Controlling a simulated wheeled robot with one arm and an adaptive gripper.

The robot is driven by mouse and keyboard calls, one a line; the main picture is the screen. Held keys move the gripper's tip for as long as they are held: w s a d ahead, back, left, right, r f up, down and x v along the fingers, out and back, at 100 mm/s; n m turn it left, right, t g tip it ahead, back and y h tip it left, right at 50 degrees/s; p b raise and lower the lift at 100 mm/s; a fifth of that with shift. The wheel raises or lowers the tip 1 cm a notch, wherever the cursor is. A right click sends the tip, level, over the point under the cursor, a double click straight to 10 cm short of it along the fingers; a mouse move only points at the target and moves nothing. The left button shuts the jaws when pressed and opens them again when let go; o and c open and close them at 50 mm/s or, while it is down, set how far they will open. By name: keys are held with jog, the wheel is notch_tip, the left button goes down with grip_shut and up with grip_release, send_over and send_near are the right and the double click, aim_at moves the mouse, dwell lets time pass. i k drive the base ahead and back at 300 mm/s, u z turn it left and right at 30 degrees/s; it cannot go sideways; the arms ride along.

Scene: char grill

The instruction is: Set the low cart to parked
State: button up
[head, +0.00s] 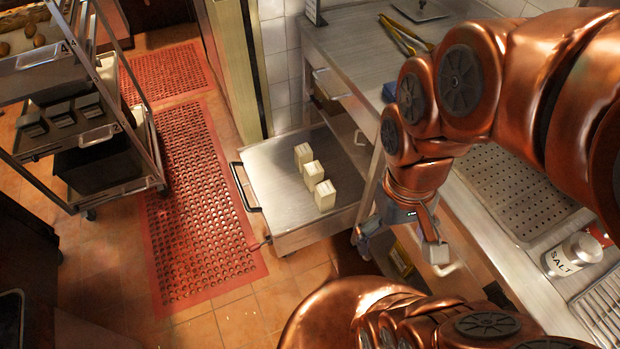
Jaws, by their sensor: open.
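The low cart (267,193) stands on the tiled floor left of the steel counter, with a flat steel top and several cream blocks (313,174) in a row on it. Its black handle (243,187) is on the left side, over the edge of the red mat in this view. A small reddish lever-like piece (262,243) sticks out at its near left corner. The cart's right side is partly hidden by the counter and my arm. My gripper (440,258) is open and empty, right of the cart and apart from it, in front of the counter.
A red perforated mat (190,205) covers the floor left of the cart. A tray rack (150,135) stands at the left. The counter (345,45) bears tongs (400,35) and a salt shaker (573,256). Bare tiles (285,290) lie before the cart.

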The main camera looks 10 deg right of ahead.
aim_at(293, 221)
jog(key=k, duration=1.05)
jog(key=u, duration=0.8)
jog(key=i, duration=1.05)
jog(key=u, duration=0.9)
